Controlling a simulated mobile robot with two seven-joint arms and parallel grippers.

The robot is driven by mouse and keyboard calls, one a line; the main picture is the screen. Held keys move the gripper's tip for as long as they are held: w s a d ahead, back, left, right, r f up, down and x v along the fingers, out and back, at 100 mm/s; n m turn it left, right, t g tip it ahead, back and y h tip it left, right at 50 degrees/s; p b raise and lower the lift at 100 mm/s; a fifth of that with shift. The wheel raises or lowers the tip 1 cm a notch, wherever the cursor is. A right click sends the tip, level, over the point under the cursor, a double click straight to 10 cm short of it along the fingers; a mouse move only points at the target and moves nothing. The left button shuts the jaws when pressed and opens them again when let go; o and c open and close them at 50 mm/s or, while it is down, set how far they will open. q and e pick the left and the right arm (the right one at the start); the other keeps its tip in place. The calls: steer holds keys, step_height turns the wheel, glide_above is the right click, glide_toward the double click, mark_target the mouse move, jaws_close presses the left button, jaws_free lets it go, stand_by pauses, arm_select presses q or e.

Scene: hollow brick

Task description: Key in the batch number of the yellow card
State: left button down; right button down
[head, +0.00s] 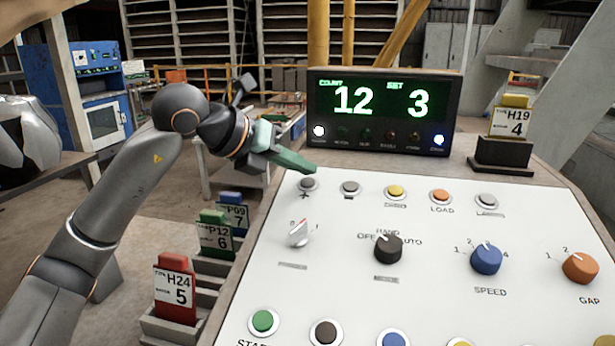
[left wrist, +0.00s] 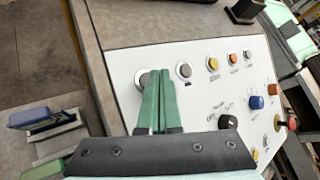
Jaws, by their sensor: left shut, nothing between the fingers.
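The yellow-topped card (head: 511,122) stands in a dark holder at the back right of the panel and reads H19 and 4. The display (head: 384,110) shows COUNT 12 and SET 3. My left gripper (head: 312,169) is shut and empty, with its green fingertips at the grey plus button (head: 307,185). In the left wrist view the fingertips (left wrist: 159,72) partly cover that button (left wrist: 144,80); I cannot tell whether they touch it. The grey button beside it (head: 349,188), with an unclear mark, is uncovered. My right gripper is not in view.
Red H24 (head: 174,287), green P12 (head: 216,236) and blue P09 (head: 232,213) cards stand in a rack left of the panel. Yellow (head: 396,191) and orange LOAD (head: 440,196) buttons continue the row. Knobs (head: 388,248) rise from the panel in front.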

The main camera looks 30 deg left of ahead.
arm_select(q)
steer(key=r+p, duration=0.2)
steer(key=s+r+p, duration=0.1)
steer(key=r, duration=0.2)
steer(key=shift+s+d+p, duration=0.15)
steer(key=shift+s+p, duration=0.05)
steer(key=shift+p, duration=0.15)
steer(key=shift+f, duration=0.1)
stand_by(2.5)
